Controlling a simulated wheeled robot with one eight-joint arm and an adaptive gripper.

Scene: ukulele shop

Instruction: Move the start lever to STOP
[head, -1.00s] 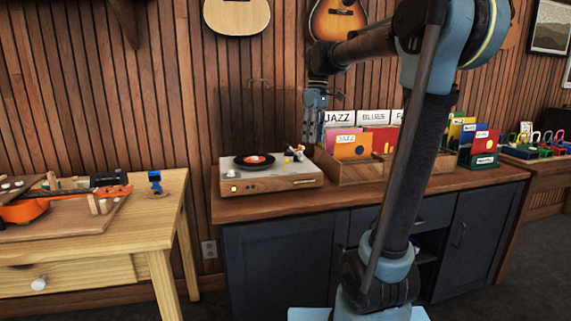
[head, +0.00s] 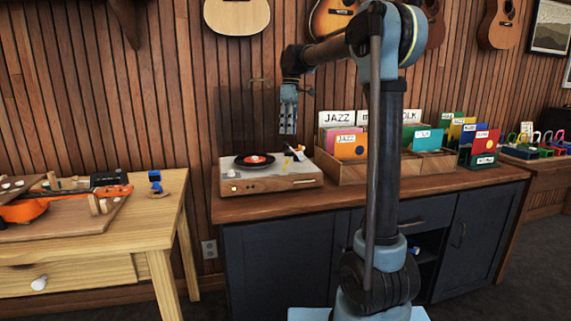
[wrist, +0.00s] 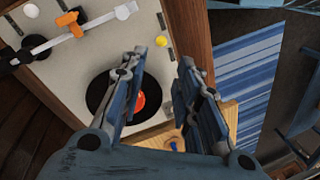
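The record player (head: 250,180) stands on the dark blue cabinet, with a black record with a red label (head: 254,160) on it. A small lever with a yellow knob (head: 287,161) stands at the right of its top, and in the wrist view the yellow knob (wrist: 161,41) is beside a short slot. I take this for the start lever; no START or STOP lettering is readable. My gripper (head: 288,131) hangs above the player's right part, fingers down, apart from the lever. In the wrist view my gripper (wrist: 161,60) is open and empty.
A wooden record crate (head: 342,172) stands just right of the player. The clear lid (head: 240,105) appears raised behind it. A wooden bench (head: 110,235) stands at left.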

